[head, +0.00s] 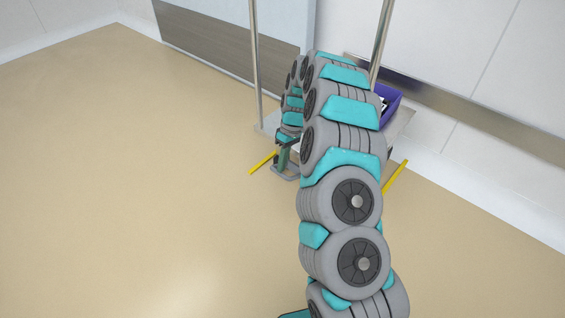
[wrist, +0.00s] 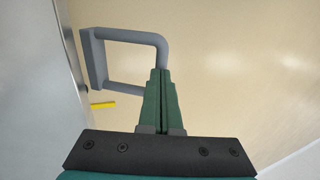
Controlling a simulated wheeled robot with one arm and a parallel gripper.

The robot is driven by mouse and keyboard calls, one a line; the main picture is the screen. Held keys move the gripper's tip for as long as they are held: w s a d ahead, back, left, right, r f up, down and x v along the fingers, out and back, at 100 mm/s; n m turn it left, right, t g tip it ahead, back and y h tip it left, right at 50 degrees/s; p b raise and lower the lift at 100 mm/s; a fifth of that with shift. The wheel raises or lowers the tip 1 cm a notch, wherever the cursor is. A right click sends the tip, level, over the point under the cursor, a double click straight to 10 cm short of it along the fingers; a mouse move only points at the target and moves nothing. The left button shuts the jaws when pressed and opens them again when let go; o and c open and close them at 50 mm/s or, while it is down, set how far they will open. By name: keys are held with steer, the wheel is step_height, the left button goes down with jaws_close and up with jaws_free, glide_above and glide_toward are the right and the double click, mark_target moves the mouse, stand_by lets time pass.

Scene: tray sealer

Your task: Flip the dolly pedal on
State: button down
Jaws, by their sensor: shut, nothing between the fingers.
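The dolly (head: 402,125) has a metal platform and upright posts and stands near the wall in the head view, partly hidden by my arm. Its pedal (head: 287,178) looks like a grey loop low at the platform's near edge. In the wrist view the pedal (wrist: 130,36) is a grey U-shaped bar on a thicker block, sticking out from the platform side. My gripper (wrist: 160,72) has green fingers, pressed together and empty. The fingertips overlap the pedal's outer end in the wrist view; I cannot tell whether they touch it. My gripper (head: 281,160) is small and partly hidden in the head view.
Yellow bars (head: 262,162) (head: 396,177) stick out low on both sides of the dolly. A purple bin (head: 391,103) sits on the platform, partly behind my arm. A wall and a panelled cabinet (head: 235,45) stand behind. The beige floor (head: 130,190) at left is clear.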

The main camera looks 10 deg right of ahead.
steer(key=shift+s+a+f, duration=0.1)
steer(key=shift+a, duration=0.05)
steer(key=shift+s+a+f+t+h, duration=0.25)
steer(key=shift+t+h, duration=0.15)
steer(key=shift+h, duration=0.1)
step_height(320, 180, down, 11)
steer(key=s+a+t+h+b, duration=0.1)
steer(key=a+t+h+b, duration=0.1)
steer(key=t+h+b, duration=0.2)
steer(key=shift+s+r+t+h+b, duration=0.2)
steer(key=shift+t+h+b, duration=0.2)
steer(key=shift+h+b, duration=0.8)
steer(key=shift+a+f, duration=0.1)
steer(key=shift+f, duration=0.15)
